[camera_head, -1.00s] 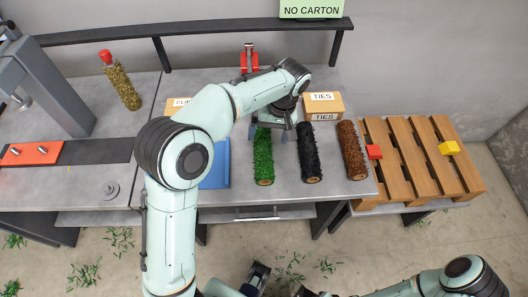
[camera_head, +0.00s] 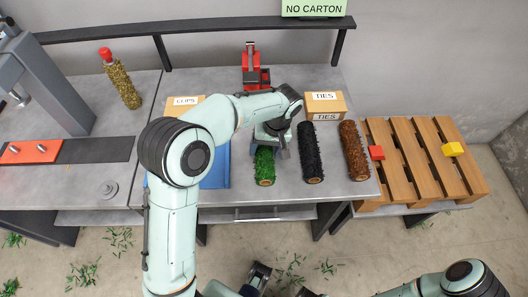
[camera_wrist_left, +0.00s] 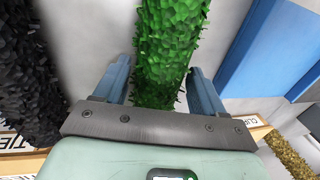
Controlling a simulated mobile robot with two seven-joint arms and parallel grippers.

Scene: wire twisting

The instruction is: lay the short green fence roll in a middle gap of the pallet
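The green fence roll (camera_head: 264,168) lies on the grey table, left of a black roll (camera_head: 310,152) and a brown roll (camera_head: 353,150). My left gripper (camera_head: 268,150) is over its far part. In the left wrist view the open fingers (camera_wrist_left: 160,78) stand on either side of the green roll (camera_wrist_left: 168,40), low beside it; whether they touch it is unclear. The slatted wooden pallet (camera_head: 427,170) stands right of the table, with open gaps between its slats. Dark parts at the bottom edge may belong to my right gripper; its fingers cannot be made out.
A ties box (camera_head: 324,104), a clips box (camera_head: 183,104) and a red tool (camera_head: 256,76) stand behind. A blue item (camera_head: 216,165) lies left of the green roll. The pallet gaps look empty.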

